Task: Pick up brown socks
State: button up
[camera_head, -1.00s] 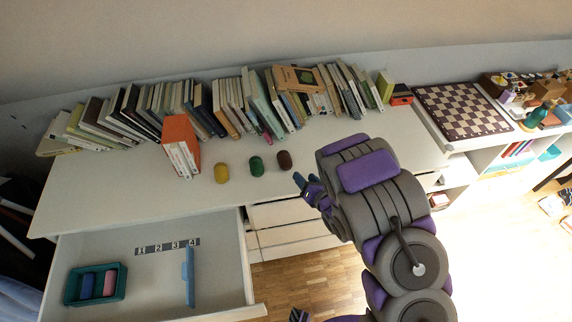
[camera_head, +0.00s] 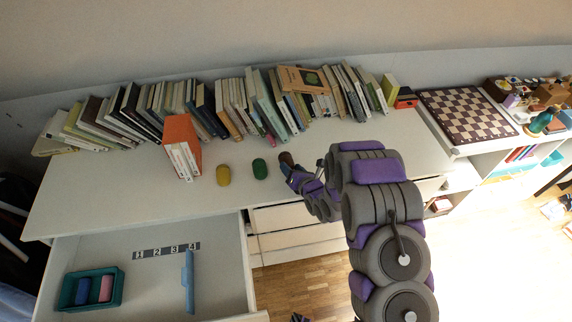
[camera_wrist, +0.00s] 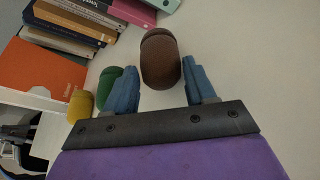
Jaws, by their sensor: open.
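The rolled brown socks (camera_wrist: 160,58) lie on the desk top, right of the green and yellow rolls. In the wrist view they sit ahead of and between the tips of my gripper (camera_wrist: 155,85), whose two blue fingers are apart and empty. In the head view my gripper (camera_head: 289,168) is right beside the brown socks (camera_head: 286,158), which are partly hidden by it. I cannot tell whether the fingers touch them.
The green roll (camera_head: 260,169) and yellow roll (camera_head: 223,175) stand to the left. An orange book (camera_head: 182,147) and a row of books line the back. An open drawer (camera_head: 110,250) at lower left holds a teal tray (camera_head: 68,298) with blue and pink rolls. A chessboard (camera_head: 466,113) lies right.

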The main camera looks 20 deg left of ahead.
jog(key=shift+w, duration=0.2)
jog(key=shift+w+d+r, duration=0.1)
jog(key=shift+d, duration=0.5)
jog(key=shift+a, duration=0.5)
jog(key=c, duration=0.5)
jog(key=shift+f, duration=0.2)
jog(key=shift+c, duration=1)
jog(key=shift+d, duration=0.1)
jog(key=shift+d+r, duration=0.1)
